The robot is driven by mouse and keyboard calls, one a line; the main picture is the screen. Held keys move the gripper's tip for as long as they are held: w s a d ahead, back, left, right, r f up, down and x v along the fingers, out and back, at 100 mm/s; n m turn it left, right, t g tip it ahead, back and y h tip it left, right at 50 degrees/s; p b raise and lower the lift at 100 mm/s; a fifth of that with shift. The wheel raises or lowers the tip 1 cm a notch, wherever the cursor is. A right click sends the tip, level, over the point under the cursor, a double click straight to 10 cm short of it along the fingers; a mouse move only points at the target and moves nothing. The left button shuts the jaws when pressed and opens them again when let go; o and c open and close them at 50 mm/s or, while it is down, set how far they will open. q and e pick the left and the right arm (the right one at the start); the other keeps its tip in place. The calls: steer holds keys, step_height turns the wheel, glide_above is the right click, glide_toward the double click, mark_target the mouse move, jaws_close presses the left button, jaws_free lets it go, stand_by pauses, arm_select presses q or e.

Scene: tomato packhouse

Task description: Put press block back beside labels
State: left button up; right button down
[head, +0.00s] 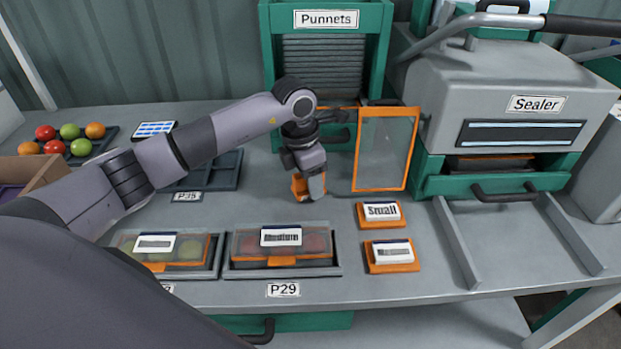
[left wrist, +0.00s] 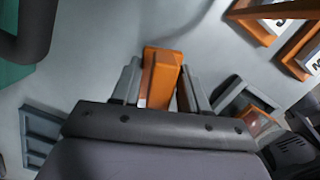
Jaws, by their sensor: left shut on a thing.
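My left gripper (head: 311,187) is shut on the orange press block (head: 298,186). It points down over the table's middle, to the left of the label holders. In the left wrist view the press block (left wrist: 160,75) sits between the two fingers. Whether it touches the table is unclear. The label stack marked Small (head: 381,211) lies in an orange holder. A second label stack (head: 391,250) lies in another orange holder in front of it, its print too small to read. Both holders show in part at the upper right of the left wrist view. My right gripper is out of view.
Two lidded tomato punnets stand in trays at the front, one labelled Medium (head: 281,238). An orange-framed panel (head: 387,150) stands behind the holders. The sealer (head: 517,100) is at the right, with metal rails before it. A dark empty tray (head: 226,172) lies behind my arm.

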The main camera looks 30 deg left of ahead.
arm_select(q)
steer(key=shift+f+b, duration=0.35)
steer(key=shift+f, duration=0.1)
steer(key=o, duration=1)
steer(key=c, duration=0.3)
steer(key=shift+c, duration=0.2)
steer(key=shift+r, duration=0.1)
steer(key=shift+r+p, duration=2.45)
steer(key=shift+r, duration=1)
